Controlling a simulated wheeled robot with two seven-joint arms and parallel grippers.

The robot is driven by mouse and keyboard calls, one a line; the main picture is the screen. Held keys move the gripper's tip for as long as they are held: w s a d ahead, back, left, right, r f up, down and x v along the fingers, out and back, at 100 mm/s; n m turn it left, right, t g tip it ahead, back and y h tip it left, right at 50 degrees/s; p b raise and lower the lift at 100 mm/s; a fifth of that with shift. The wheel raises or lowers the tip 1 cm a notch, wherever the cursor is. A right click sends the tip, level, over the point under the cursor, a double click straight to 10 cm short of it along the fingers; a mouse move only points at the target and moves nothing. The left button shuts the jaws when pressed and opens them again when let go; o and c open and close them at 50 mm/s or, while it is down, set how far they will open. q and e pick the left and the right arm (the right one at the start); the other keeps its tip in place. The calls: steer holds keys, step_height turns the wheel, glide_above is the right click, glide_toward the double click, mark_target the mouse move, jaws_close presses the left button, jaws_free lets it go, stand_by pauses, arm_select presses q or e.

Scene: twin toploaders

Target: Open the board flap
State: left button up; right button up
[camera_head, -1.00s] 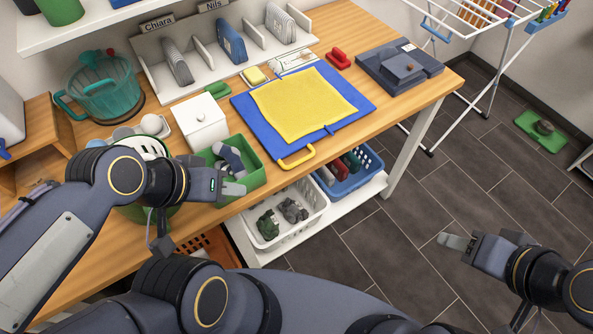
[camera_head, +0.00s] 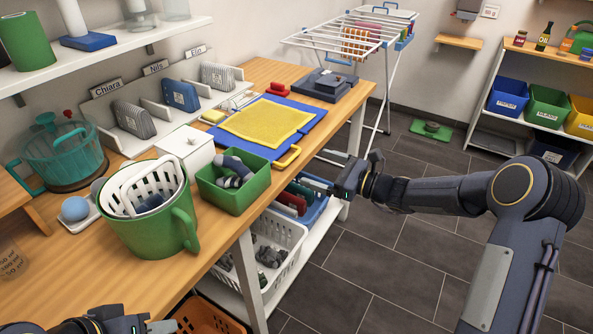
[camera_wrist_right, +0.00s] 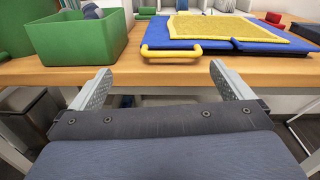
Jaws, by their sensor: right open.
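The blue folding board (camera_head: 310,127) lies flat on the wooden table, with a yellow cloth (camera_head: 266,119) spread on it. A yellow handle (camera_head: 287,157) sticks out at the board's front edge near the table edge. In the right wrist view the handle (camera_wrist_right: 170,55) is ahead, just beyond the fingertips. My right gripper (camera_head: 318,186) is open and empty, in front of the table edge and apart from the handle; its fingers (camera_wrist_right: 160,78) are spread wide. My left gripper (camera_head: 155,326) is at the bottom left, partly cut off; its jaw state is unclear.
A green box with socks (camera_head: 232,204) stands left of the handle, with a white box (camera_head: 184,149) behind it. A green bucket (camera_head: 150,232) holds a white basket. A blue basket (camera_head: 313,213) and a white basket (camera_head: 287,236) sit on the shelf below. A red object (camera_head: 277,89) lies behind the board.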

mark_target(297, 166)
steer(key=shift+m+t, duration=0.3)
steer(key=shift+m, duration=0.3)
steer(key=w+a, duration=0.2)
steer(key=w+a+f, duration=0.1)
steer(key=w+a, duration=0.3)
steer(key=shift+f+p, duration=0.25)
steer(key=shift+p, duration=0.1)
steer(key=shift+c, duration=0.2)
steer(key=c, duration=1.1)
steer(key=shift+o, duration=0.2)
steer(key=shift+r, duration=0.1)
